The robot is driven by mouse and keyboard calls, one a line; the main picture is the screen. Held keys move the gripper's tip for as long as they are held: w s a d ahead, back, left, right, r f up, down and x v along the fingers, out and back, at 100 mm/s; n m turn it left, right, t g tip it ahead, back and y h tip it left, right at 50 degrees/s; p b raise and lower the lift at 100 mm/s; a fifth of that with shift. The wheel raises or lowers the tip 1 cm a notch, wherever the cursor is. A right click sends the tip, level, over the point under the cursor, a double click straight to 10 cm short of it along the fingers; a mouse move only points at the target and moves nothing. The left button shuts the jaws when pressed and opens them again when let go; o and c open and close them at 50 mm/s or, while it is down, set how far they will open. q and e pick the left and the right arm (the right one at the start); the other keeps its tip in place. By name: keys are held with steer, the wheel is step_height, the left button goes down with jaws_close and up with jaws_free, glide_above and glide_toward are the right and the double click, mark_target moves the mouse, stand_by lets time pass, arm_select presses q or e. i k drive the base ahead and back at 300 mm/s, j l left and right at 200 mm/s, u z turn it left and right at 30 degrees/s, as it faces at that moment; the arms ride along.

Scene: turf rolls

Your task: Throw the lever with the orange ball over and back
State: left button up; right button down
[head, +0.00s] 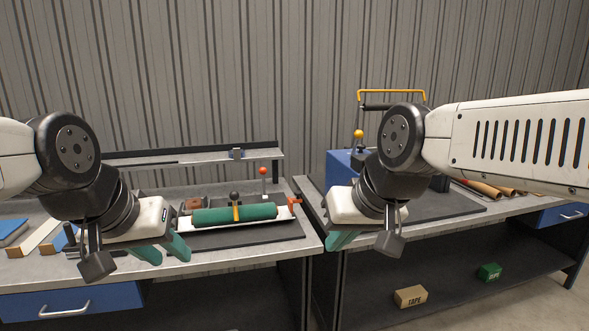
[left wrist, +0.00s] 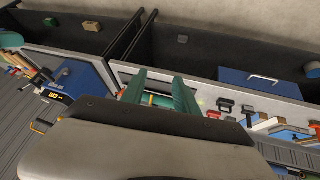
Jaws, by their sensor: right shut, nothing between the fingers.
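Two levers carry warm-coloured balls in the head view. A lever with a yellow-orange ball (head: 359,134) stands upright by the blue machine on the right bench. A lever with a red-orange ball (head: 263,171) stands upright behind the green roll on the left bench. My left gripper (head: 163,252) is open and empty at the left bench's front edge, left of and in front of the roll. Its green fingers also show apart in the left wrist view (left wrist: 160,92). My right gripper (head: 341,240) is shut and empty in front of the right bench, apart from both levers. My right arm hides part of the blue machine.
The blue machine (head: 340,172) has a yellow bar (head: 392,91) above. Boxes sit on the lower shelf (head: 450,285).

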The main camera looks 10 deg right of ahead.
mark_target(263, 171)
steer(key=i+l, duration=0.2)
steer(key=i, duration=0.2)
steer(key=i+l+u, duration=0.15)
steer(key=i, duration=0.25)
steer(key=i+l, duration=0.3)
steer(key=i+u, duration=0.05)
steer(key=i, duration=0.05)
